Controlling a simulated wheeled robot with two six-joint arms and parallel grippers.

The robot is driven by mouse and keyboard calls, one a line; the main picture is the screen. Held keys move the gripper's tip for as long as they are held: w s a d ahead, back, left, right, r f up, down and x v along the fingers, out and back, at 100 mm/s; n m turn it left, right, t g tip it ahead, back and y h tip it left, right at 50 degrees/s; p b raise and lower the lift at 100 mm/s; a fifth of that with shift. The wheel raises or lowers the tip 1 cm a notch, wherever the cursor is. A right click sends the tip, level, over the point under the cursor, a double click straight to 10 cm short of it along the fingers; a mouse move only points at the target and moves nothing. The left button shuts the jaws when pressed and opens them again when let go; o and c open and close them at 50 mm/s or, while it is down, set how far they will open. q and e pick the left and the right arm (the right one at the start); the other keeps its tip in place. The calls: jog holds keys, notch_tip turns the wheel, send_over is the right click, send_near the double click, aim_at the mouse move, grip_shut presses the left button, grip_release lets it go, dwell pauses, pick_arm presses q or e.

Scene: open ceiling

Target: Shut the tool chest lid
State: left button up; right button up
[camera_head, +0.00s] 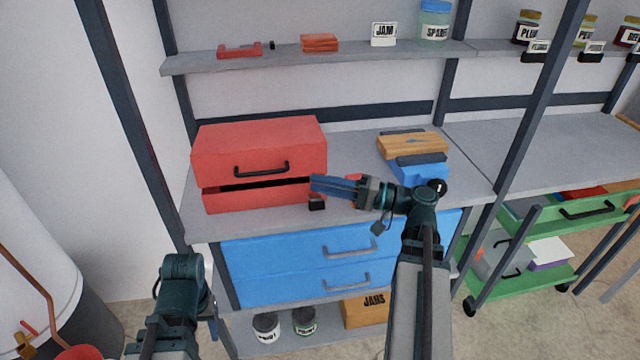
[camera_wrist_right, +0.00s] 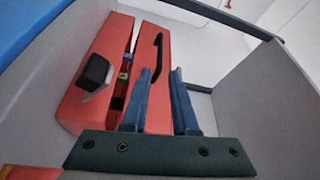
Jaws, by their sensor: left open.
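The red tool chest (camera_head: 255,194) stands on the grey bench at the left. Its lid (camera_head: 228,150), with a black handle, is slightly raised, leaving a dark gap along the front. In the right wrist view the lid (camera_wrist_right: 164,75) and lower box (camera_wrist_right: 88,75) show with small coloured items in the gap. My right gripper (camera_head: 314,185) is at the chest's front right corner, fingers apart with nothing between them; the wrist view shows both fingers (camera_wrist_right: 163,75). I cannot tell whether it touches the chest. My left gripper (camera_head: 211,318) is low at the left, mostly hidden by its wrist and away from the chest.
A wooden block (camera_head: 412,145) and blue items (camera_head: 420,172) lie at the bench's right. A shelf (camera_head: 350,63) runs above, blue drawers (camera_head: 290,262) below. Dark uprights (camera_head: 183,125) flank the bench.

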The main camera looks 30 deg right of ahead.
jog(key=shift+c, duration=1.2)
jog(key=w+a+g+p, duration=0.1)
jog(key=p, duration=0.2)
jog(key=w+a+r+g+h+p, duration=0.1)
jog(key=a+p, duration=0.1)
jog(key=p, duration=0.1)
jog(key=w+a+r+g+h+p, duration=0.1)
jog(key=a+p, duration=0.1)
jog(key=p, duration=0.1)
jog(key=shift+a+r+g+p, duration=0.1)
jog(key=shift+r+g+p, duration=0.1)
jog(key=shift+g+p, duration=0.15)
grip_shut()
jog(key=w+a+r+g+h+p, duration=0.1)
jog(key=r+h+p, duration=0.3)
jog(key=p, duration=0.5)
jog(key=w+a+r+n+g+h+p, duration=0.1)
jog(key=w+a+r+g+h+p, duration=0.1)
jog(key=p, duration=0.8)
jog(key=w+a+r+n+g+h+p, duration=0.1)
jog(key=a+r+g+h+p, duration=0.2)
jog(key=r+h+p, duration=0.3)
jog(key=g+h+p, duration=0.1)
jog(key=p, duration=0.3)
jog(key=shift+w+a+r, duration=0.25)
jog(key=shift+w+r, duration=0.05)
jog(key=shift+w, duration=0.05)
